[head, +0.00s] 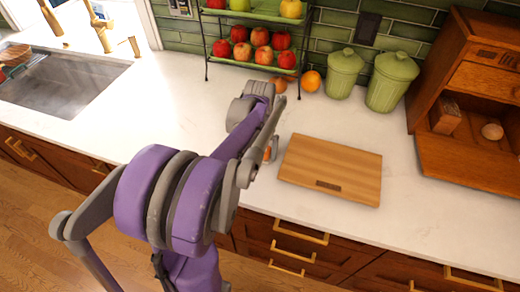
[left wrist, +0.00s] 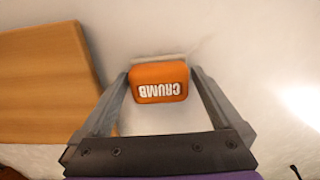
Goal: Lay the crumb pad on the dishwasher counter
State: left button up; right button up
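The crumb pad (left wrist: 158,84) is a small orange block with white CRUMB lettering, upside down in the left wrist view, and a pale layer along its far edge. It lies between the two fingertips of my left gripper (left wrist: 160,82), one close against each side; I cannot tell whether they press on it. In the head view a bit of the orange pad (head: 267,153) shows beside my left gripper (head: 271,150), mostly hidden by my arm. The pad is at or just above the white dishwasher counter (head: 330,117); the contact is unclear. My right gripper is not in view.
A wooden cutting board (head: 331,168) lies just right of the pad. A fruit rack (head: 254,52), green canisters (head: 389,80) and a wooden cabinet (head: 470,85) stand along the back and right. A sink (head: 62,80) is at left. Counter left of my arm is clear.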

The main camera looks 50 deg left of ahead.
aim_at(260, 149)
pick_arm(q)
notch_tip(260, 149, up, 12)
jog(key=s+d+f+m+t, duration=0.2)
jog(key=d+f, duration=0.1)
jog(key=d, duration=0.5)
jog(key=s+d+f+m+t, duration=0.1)
jog(key=s+d+f+m, duration=0.1)
jog(key=d, duration=0.6)
jog(key=s+d+f+m+t, duration=0.2)
jog(key=s+d+f, duration=0.1)
jog(key=d+f, duration=0.2)
jog(key=shift+s+d+f+t+p, duration=0.1)
jog(key=shift+d+f+t+p, duration=0.1)
jog(key=shift+d, duration=0.5)
jog(key=shift+s+d+f+t+p, duration=0.1)
jog(key=shift+d+f+p, duration=0.05)
jog(key=shift+d, duration=0.55)
